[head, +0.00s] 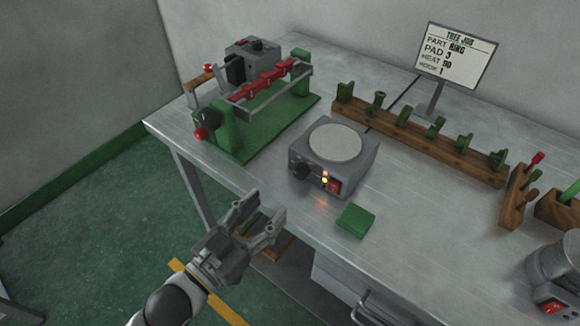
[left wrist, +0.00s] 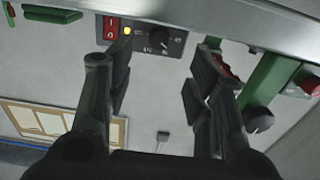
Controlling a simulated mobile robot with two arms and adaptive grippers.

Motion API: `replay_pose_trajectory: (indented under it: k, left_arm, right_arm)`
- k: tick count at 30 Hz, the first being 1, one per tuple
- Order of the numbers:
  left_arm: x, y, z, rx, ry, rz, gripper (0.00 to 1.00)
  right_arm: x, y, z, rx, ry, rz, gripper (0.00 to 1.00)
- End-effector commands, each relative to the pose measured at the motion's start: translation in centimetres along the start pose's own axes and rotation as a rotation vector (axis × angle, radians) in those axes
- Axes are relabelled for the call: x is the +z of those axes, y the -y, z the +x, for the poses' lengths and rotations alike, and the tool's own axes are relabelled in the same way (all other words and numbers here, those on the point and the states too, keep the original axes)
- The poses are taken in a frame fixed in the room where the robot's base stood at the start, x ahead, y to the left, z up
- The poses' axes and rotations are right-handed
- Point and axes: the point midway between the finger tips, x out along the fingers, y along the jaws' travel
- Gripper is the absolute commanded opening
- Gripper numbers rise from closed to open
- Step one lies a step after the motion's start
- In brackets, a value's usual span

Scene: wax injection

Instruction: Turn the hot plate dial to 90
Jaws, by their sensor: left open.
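The hot plate (head: 355,170) is a grey box with a pale round top near the table's front edge. Its black dial (head: 300,169) is on the front face, left of a glowing amber light and a red switch (head: 335,186). In the left wrist view the dial (left wrist: 160,40) shows near the top, between the finger lines, with small scale marks too blurred to read. My left gripper (head: 257,218) is open and empty, in front of the table edge, lower left of the dial and apart from it. My right gripper is not in view.
A green pad (head: 355,221) lies in front of the hot plate. A green-based fixture with red parts (head: 235,135) stands left. A wooden rack (head: 420,138) of green pieces and a sign (head: 456,55) reading "HEAT 90" stand behind. A grey pot (head: 555,262) is at right.

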Motion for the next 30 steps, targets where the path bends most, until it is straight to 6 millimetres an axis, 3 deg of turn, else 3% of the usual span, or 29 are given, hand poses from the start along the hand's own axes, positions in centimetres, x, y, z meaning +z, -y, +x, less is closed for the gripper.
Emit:
replay_pose_trajectory:
  k: [4,10,24,30]
  left_arm:
    - [0.0,-0.6,-1.2,0.001,0.001,-0.017,0.49]
    - [-0.3,-0.6,-0.4,-0.001,-0.001,-0.019,0.49]
    - [-0.3,-0.7,6.7,0.000,-0.002,-0.018,0.49]
    - [-0.2,-0.7,8.8,0.001,0.000,-0.019,0.49]
  right_arm:
    - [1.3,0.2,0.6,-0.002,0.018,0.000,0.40]
    - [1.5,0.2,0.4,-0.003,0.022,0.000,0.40]
    - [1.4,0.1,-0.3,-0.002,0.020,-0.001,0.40]
    - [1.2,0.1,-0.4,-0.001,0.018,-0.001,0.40]
